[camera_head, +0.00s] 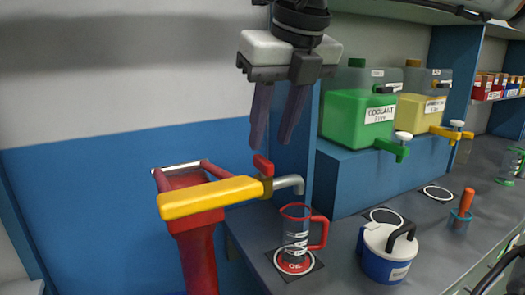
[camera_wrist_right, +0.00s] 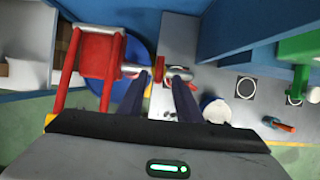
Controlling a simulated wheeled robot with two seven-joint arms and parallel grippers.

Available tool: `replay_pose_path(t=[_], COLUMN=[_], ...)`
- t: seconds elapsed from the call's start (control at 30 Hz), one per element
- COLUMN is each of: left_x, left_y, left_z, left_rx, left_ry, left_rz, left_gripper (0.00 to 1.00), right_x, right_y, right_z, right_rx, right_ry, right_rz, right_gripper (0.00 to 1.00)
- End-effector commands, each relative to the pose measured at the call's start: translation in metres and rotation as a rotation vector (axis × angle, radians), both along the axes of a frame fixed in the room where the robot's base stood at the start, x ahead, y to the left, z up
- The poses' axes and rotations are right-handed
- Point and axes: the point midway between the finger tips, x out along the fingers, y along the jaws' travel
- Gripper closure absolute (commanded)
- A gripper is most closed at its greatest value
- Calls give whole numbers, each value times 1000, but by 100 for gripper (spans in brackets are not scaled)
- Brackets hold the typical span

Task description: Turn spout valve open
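The spout valve has a small red handle (camera_head: 263,165) on a brass body, with a grey bent spout (camera_head: 290,184) pointing right and down. My right gripper (camera_head: 270,146) points down from above, fingers parted, tips just above the red handle. In the right wrist view, the open fingers (camera_wrist_right: 162,78) lie near the spout (camera_wrist_right: 180,73); contact is not clear. A clear cup with a red handle (camera_head: 297,232) stands below the spout on an OIL mark. My left gripper is not in view.
Green coolant (camera_head: 350,115) and yellow (camera_head: 415,112) containers with taps stand on a blue shelf behind right. A blue-white lidded jug (camera_head: 386,258) and an orange-handled tool (camera_head: 462,210) stand on the grey counter. A blue wall panel (camera_head: 90,200) is at left.

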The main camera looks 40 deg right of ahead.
Motion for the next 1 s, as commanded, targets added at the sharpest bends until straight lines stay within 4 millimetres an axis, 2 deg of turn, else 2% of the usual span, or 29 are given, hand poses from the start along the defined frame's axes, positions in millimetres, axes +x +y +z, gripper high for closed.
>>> replay_pose_path(t=[0.1, 0.3, 0.67, 0.83, 0.87, 1.0], left_x=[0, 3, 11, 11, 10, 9], left_y=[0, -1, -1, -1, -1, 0], left_z=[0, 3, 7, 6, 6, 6], left_rx=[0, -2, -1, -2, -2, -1], left_ry=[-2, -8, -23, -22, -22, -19], left_rz=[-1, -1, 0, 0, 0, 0], left_gripper=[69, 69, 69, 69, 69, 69], right_x=[8, 16, 18, 18, 18, 18], right_y=[-3, -5, -6, -6, -6, -6], right_z=[-21, -41, -46, -46, -46, -45], right_rx=[2, 1, 0, 0, 0, 0], right_ry=[5, 2, 0, 0, 0, 0], right_rz=[0, 0, -1, -1, -1, 0], right_gripper=[69, 69, 69, 97, 100, 100])
